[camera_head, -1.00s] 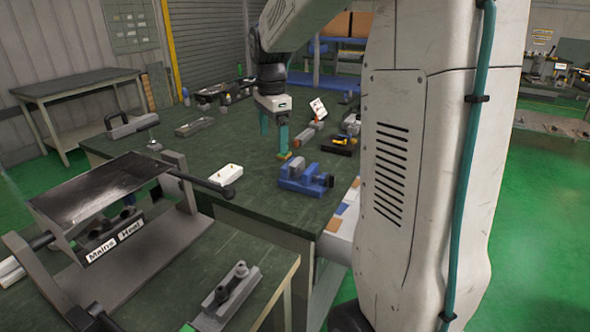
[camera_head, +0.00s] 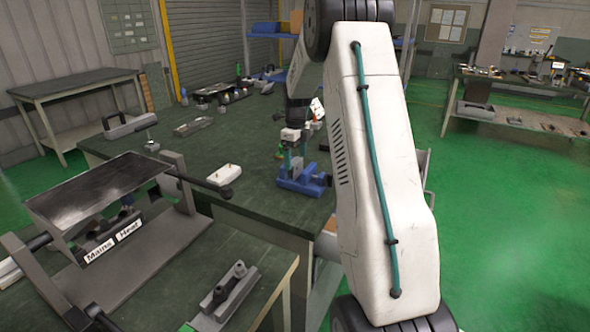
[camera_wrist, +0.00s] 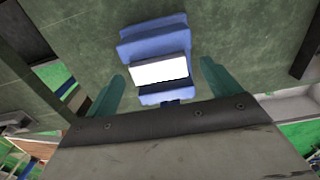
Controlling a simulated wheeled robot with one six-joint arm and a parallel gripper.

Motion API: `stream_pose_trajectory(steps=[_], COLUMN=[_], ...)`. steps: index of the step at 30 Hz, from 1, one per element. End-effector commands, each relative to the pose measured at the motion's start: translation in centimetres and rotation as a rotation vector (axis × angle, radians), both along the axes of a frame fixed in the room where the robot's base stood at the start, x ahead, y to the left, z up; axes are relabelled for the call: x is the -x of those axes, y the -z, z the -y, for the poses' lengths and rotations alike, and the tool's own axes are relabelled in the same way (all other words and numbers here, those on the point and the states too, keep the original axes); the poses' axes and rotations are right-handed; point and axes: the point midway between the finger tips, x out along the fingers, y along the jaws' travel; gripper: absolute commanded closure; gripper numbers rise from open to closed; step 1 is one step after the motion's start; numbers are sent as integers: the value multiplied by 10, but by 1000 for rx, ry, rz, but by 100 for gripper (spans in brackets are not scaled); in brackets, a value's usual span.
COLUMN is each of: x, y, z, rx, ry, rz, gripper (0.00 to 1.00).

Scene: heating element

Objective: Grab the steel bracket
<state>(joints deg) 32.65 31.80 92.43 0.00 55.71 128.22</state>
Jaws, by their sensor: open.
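A blue vise (camera_head: 303,181) stands on the green-topped table. It shows from above in the wrist view (camera_wrist: 153,37), with a bright, pale flat-faced piece (camera_wrist: 160,72) between its blue parts. I cannot tell whether this piece is the steel bracket. A grey metal part with upright bolts (camera_head: 229,291) lies on the near bench, and a flat grey metal part (camera_head: 194,126) lies further back; either may be the bracket. My gripper (camera_head: 292,168) is open above the vise, its teal fingers apart on either side of the pale piece in the wrist view, holding nothing.
A white block (camera_head: 224,174) lies left of the vise. A heater frame with a dark plate (camera_head: 98,188) and a black-knobbed lever (camera_head: 219,190) stands at the near left. A grey handled part (camera_head: 130,122) lies at the far left. Bare tabletop lies behind the white block.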

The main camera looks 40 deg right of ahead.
Motion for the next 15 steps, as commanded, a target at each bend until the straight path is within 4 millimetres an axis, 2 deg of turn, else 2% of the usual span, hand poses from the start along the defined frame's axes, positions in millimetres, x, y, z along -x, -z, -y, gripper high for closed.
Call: stream_pose_trajectory(steps=[1, 5, 12, 13, 15], x=[-1, -1, -1, -1, -1], y=[10, 27, 30, 30, 30], z=[-2, -2, -1, -1, -1], rx=[-2, -1, -1, -1, -1], ry=[-1, -1, -1, -1, -1], rz=[-4, -3, 0, -1, -1], gripper=[11, 11, 11, 16, 36])
